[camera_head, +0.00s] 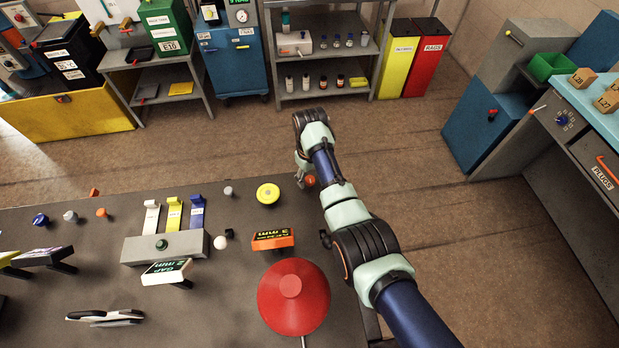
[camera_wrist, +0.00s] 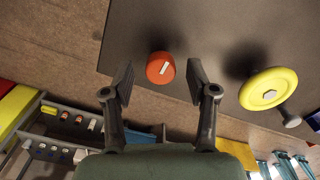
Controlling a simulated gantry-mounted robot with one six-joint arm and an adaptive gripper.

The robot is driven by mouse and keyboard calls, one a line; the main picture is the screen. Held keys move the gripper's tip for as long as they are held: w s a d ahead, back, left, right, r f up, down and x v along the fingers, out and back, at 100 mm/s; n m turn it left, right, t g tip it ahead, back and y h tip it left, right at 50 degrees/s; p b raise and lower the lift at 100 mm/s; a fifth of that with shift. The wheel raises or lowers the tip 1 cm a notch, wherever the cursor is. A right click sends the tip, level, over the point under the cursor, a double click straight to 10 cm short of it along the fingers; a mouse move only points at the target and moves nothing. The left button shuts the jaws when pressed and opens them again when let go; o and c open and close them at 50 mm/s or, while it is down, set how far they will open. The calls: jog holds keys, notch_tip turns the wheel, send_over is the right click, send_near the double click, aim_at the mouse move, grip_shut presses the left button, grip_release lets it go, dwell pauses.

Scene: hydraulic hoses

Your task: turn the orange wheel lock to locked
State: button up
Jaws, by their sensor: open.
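The orange wheel lock (camera_wrist: 160,68) is a small round orange knob with a white bar mark on its face, near the table's edge in the wrist view. The bar is slightly tilted. In the head view the knob (camera_head: 310,181) is small, beside my gripper (camera_head: 302,177) at the table's far right corner. My gripper is open. In the wrist view its two dark fingers stand left and right of the knob, with a gap on each side. I cannot tell how far above the knob the fingertips are.
A yellow disc (camera_head: 268,193) stands left of the knob in the head view. An orange label stand (camera_head: 272,239) and a big red cone-shaped thing (camera_head: 293,298) are nearer. Several hose fittings and coloured levers lie further left. Open floor lies beyond the table's edge.

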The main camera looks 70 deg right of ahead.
jog(key=shift+f, duration=0.2)
grip_shut()
